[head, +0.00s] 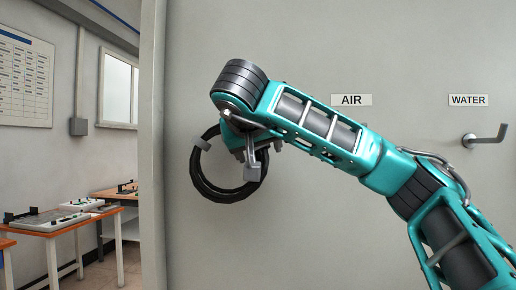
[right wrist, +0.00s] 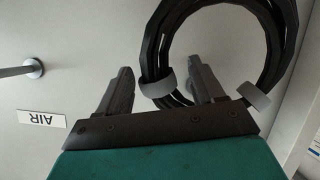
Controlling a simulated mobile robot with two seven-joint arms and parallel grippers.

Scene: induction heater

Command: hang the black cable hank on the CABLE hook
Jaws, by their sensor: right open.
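The black cable hank (head: 229,196) is a round coil with grey ties, upright in front of the grey wall in the head view. My right gripper (head: 249,158) is at its upper right part, partly hidden by my wrist. In the right wrist view my right gripper (right wrist: 160,70) is open, and one side of the hank (right wrist: 152,40) with a grey tie passes between or just beyond its fingers. No CABLE label or hook shows; my arm covers part of the wall above the hank. I cannot tell what holds the hank up. My left gripper is not in view.
An AIR label (head: 351,100) and a WATER label (head: 468,100) are on the wall, with a metal hook (head: 485,138) under WATER. The right wrist view shows another hook (right wrist: 20,70) near AIR. Tables (head: 48,227) with equipment stand at the left, past the wall's edge.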

